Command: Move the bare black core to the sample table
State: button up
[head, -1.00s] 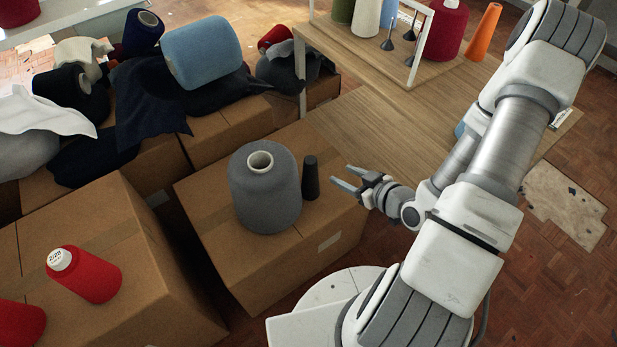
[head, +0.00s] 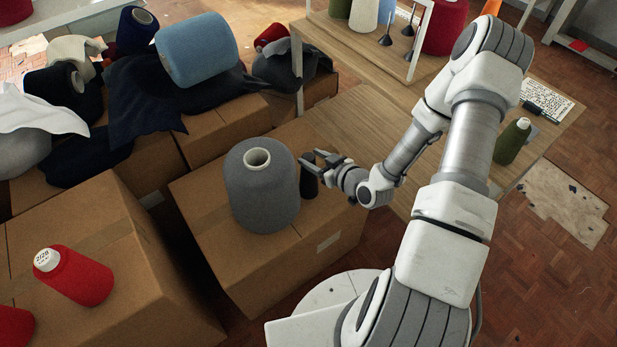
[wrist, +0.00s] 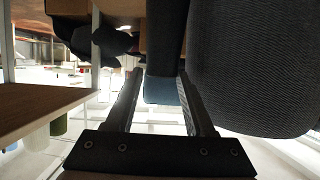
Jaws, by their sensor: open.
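The bare black core (head: 309,184) stands upright on a cardboard box, close to the right side of the large grey yarn cone (head: 262,190). My gripper (head: 314,160) is open at the upper part of the core and partly hides it in the head view. In the wrist view, the dark core (wrist: 166,38) shows ahead, in line with the gap between my two open fingers (wrist: 158,80). I cannot tell if they touch it. The grey cone (wrist: 250,65) is just to the right there. The wooden sample table (head: 350,118) is behind and right of the box.
A white-framed rack with cones and dark spindles (head: 385,40) stands on the table. A green cone (head: 512,142) and a white card (head: 545,100) are at its right. A red cone (head: 75,277) lies on the left box (head: 130,255).

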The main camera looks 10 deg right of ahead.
aim_at(304, 155)
jog(key=b+x, duration=0.1)
jog(key=x, duration=0.3)
jog(key=shift+w+a+f+b, duration=0.1)
jog(key=shift+a+f+b, duration=0.1)
jog(key=shift+f+b, duration=0.15)
jog(key=shift+w+a, duration=0.1)
jog(key=shift+w, duration=0.2)
grip_shut()
